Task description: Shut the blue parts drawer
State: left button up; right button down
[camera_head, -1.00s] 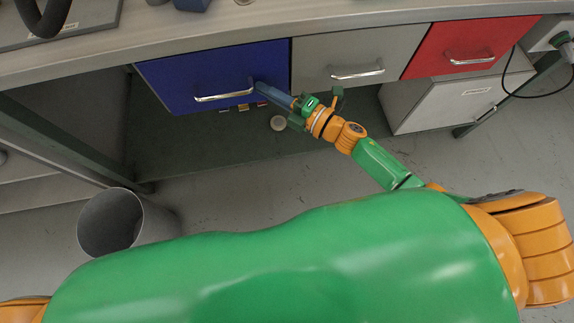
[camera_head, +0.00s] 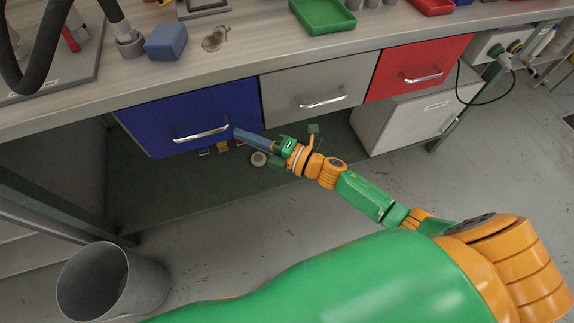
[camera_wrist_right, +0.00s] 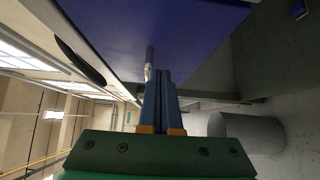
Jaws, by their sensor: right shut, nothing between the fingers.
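The blue drawer (camera_head: 165,118) is at the left under the bench top, with a silver bar handle (camera_head: 202,134) on its front. Its front looks nearly in line with the grey drawer beside it; I cannot tell whether a small gap is left. My right gripper (camera_head: 238,132) is shut and empty, its tips at the lower right of the blue front, just right of the handle. In the right wrist view the shut fingers (camera_wrist_right: 161,72) point at the blue front (camera_wrist_right: 195,35), close to the handle (camera_wrist_right: 149,65); contact is unclear. My left gripper is out of view.
A grey drawer (camera_head: 300,82) and a red drawer (camera_head: 400,66) are to the right. A grey bin (camera_head: 110,283) stands on the floor at left. A blue block (camera_head: 166,41) and green tray (camera_head: 323,14) are on the bench.

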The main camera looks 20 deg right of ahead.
jog(key=v, duration=1)
jog(key=s+d+f+m+g+h, duration=0.1)
jog(key=s+d+f+m+h, duration=0.1)
jog(key=d+f+m+h, duration=0.6)
jog(key=s+d+f+m+g+h, duration=0.15)
jog(key=f+m, duration=0.45)
jog(key=f, duration=0.6)
jog(key=s+f+m+g+h, duration=0.2)
jog(key=s+f+m+g, duration=0.25)
jog(key=s+f, duration=0.6)
jog(key=s+a+f+m+g, duration=0.1)
jog(key=s+f+m+g, duration=0.2)
jog(key=s, duration=0.5)
jog(key=s+a+f+m+g, duration=0.2)
jog(key=s+f+m, duration=0.1)
jog(key=s, duration=0.5)
pick_arm(q)
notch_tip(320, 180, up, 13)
jog(key=p, duration=1.2)
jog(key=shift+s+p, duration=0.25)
jog(key=shift+p, duration=0.15)
pick_arm(e)
notch_tip(320, 180, up, 13)
jog(key=shift+d+f+h, duration=0.15)
jog(key=shift+h, duration=0.2)
